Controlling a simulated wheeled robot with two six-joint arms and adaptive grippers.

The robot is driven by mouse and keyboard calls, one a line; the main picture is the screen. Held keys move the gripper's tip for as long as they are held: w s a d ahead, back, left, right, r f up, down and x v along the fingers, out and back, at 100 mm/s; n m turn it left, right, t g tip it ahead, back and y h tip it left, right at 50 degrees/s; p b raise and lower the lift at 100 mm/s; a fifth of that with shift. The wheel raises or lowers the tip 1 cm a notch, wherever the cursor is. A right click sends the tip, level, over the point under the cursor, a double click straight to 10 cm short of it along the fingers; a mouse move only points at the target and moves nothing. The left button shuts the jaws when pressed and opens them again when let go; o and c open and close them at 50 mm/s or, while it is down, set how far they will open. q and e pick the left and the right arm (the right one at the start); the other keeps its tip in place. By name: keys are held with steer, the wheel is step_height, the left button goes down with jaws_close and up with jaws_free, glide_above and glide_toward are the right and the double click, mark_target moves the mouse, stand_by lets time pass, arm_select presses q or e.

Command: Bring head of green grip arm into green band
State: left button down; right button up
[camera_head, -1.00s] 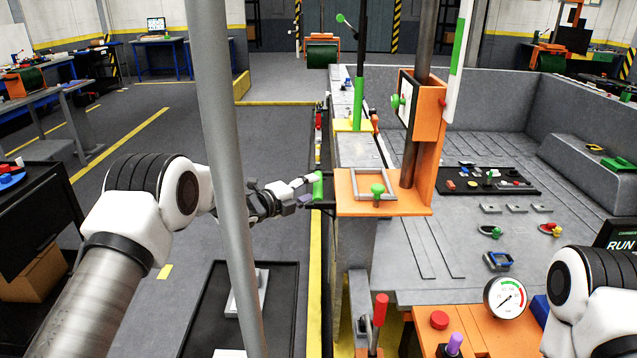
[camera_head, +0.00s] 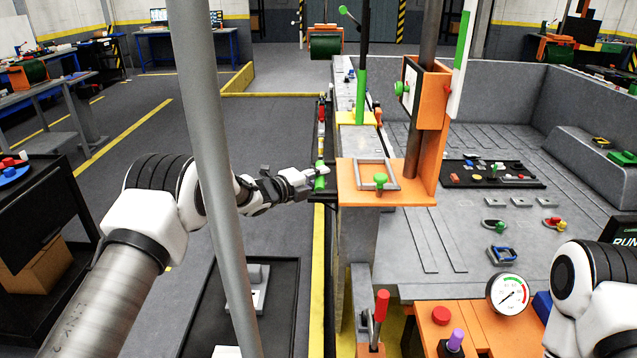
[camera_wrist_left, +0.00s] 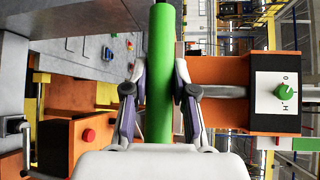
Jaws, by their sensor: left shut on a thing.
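A green upright grip (camera_head: 320,178) on a dark bracket stands at the left of the orange platform. My left gripper (camera_head: 312,178) is shut on it; the wrist view shows the green grip (camera_wrist_left: 160,75) between both fingers. An orange head (camera_head: 431,95) with a green knob sits around the dark column above the platform; the wrist view shows this head (camera_wrist_left: 275,65) at right. The head's top is below much of that band in the picture. My right gripper is outside the view.
A green-sleeved post (camera_head: 360,97) stands behind the platform (camera_head: 412,192). A grey pole (camera_head: 213,150) crosses in front of my left arm. A red-handled lever (camera_head: 380,306) and a gauge (camera_head: 507,293) are in front.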

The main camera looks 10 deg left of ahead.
arm_select(q)
step_height(320, 180, up, 10)
steer(key=shift+f+p, duration=0.2)
steer(key=shift+p, duration=0.5)
steer(key=shift+f, duration=0.1)
steer(key=c, duration=1.1)
jaws_free()
steer(key=shift+o, duration=0.9)
steer(key=shift+w+d+f, duration=0.1)
steer(key=v, duration=1.2)
